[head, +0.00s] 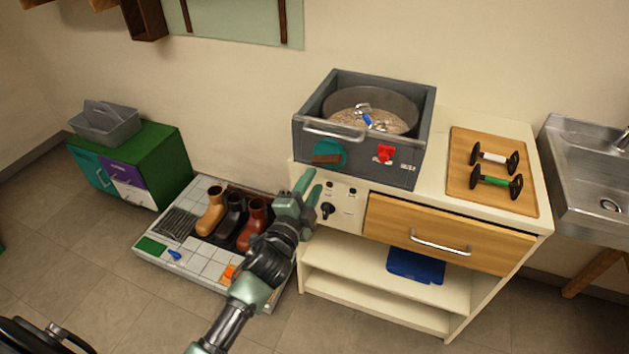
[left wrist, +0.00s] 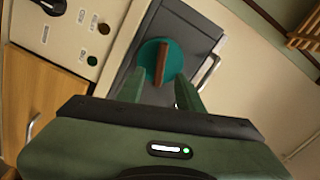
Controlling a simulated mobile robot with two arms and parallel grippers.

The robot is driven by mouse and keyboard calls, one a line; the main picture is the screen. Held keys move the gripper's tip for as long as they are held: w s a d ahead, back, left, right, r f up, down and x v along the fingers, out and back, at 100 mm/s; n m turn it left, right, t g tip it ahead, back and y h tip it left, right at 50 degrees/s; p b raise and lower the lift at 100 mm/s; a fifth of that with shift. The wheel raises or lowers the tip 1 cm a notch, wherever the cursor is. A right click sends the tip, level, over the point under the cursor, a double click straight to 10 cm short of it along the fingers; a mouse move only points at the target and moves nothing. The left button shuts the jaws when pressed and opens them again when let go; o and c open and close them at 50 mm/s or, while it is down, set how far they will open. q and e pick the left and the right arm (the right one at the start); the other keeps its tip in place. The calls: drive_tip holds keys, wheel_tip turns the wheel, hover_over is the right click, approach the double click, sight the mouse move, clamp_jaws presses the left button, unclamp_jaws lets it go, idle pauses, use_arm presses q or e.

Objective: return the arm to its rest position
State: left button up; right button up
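My left arm (head: 260,270) reaches up from the bottom of the head view. Its green gripper (head: 311,183) is just below and left of the front of the grey box machine (head: 405,172). My right gripper is not in view.
The machine stands on a cream cabinet (head: 460,140) with a wooden drawer (head: 395,224). A board (head: 462,190) holds two handled tools. A sink (head: 575,180) is at right. Several boots stand on a low tray (head: 150,262) at left, partly behind my arm.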

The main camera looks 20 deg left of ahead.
use_arm(q)
drive_tip(key=s+f+n+g, duration=0.25)
drive_tip(key=s+f, duration=0.25)
drive_tip(key=f, duration=0.7)
drive_tip(key=s+f+n+g, duration=0.1)
drive_tip(key=s+f+g, duration=0.3)
drive_tip(key=f, duration=0.7)
drive_tip(key=s+f+n+g, duration=0.2)
drive_tip(key=s+f, duration=0.4)
drive_tip(key=f, duration=0.6)
drive_tip(key=s+a+f+n+g, duration=0.1)
drive_tip(key=s+f, duration=0.5)
drive_tip(key=s, duration=0.6)
drive_tip(key=s+a+f+n+g, duration=0.1)
drive_tip(key=s+f+n+g, duration=0.2)
drive_tip(key=s+f, duration=0.4)
drive_tip(key=s+a+f+n+g, duration=0.1)
drive_tip(key=s+f+g, duration=0.3)
drive_tip(key=s, duration=1.4)
wheel_tip(320, 180, down, 3)
drive_tip(key=shift+s+r+n+y, duration=0.1)
drive_tip(key=shift+s+n+y, duration=0.2)
drive_tip(key=shift+n, duration=0.45)
drive_tip(key=shift+w+a+g, duration=0.1)
drive_tip(key=shift+g, duration=0.15)
